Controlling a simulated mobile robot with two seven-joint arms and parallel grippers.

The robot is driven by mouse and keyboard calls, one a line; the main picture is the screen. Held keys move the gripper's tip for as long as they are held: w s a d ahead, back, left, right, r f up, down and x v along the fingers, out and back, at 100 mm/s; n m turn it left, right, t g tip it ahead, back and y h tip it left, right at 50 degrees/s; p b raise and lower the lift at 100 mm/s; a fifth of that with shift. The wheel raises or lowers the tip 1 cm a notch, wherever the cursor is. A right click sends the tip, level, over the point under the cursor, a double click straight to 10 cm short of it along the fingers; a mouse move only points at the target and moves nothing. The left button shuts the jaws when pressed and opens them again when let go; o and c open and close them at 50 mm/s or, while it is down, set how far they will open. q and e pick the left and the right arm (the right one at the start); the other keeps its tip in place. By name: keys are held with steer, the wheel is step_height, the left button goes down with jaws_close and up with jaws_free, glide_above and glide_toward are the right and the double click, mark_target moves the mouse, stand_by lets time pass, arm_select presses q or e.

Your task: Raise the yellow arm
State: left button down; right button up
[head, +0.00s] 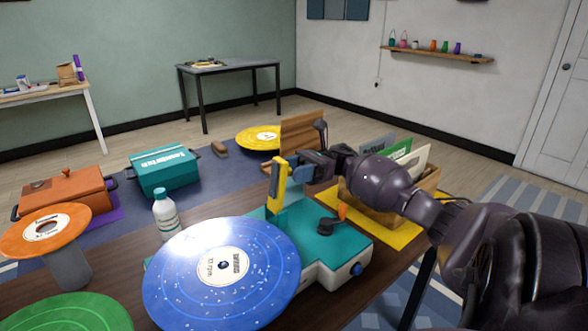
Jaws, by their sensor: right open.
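The yellow arm (276,187) stands nearly upright at the back of a teal and white record player (336,247). A blue speckled record (205,285) lies on the player, in front of the arm. My right gripper (290,168) reaches in from the right, with its fingers at the upper part of the yellow arm. It is open; whether a finger touches the arm cannot be told. My left gripper is not in view.
A white bottle (165,214) stands left of the player. An orange record (37,236) on a grey stand and a green record (70,316) are at left. Teal (165,172) and orange (62,193) cases sit behind. A record crate (378,204) is behind my right arm.

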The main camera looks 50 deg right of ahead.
arm_select(q)
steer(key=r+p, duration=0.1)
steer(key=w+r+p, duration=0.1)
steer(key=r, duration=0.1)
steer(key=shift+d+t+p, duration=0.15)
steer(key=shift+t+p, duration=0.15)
steer(key=shift+p, duration=0.1)
arm_select(e)
step_height(320, 180, up, 20)
steer(key=shift+f, duration=0.1)
stand_by(0.3)
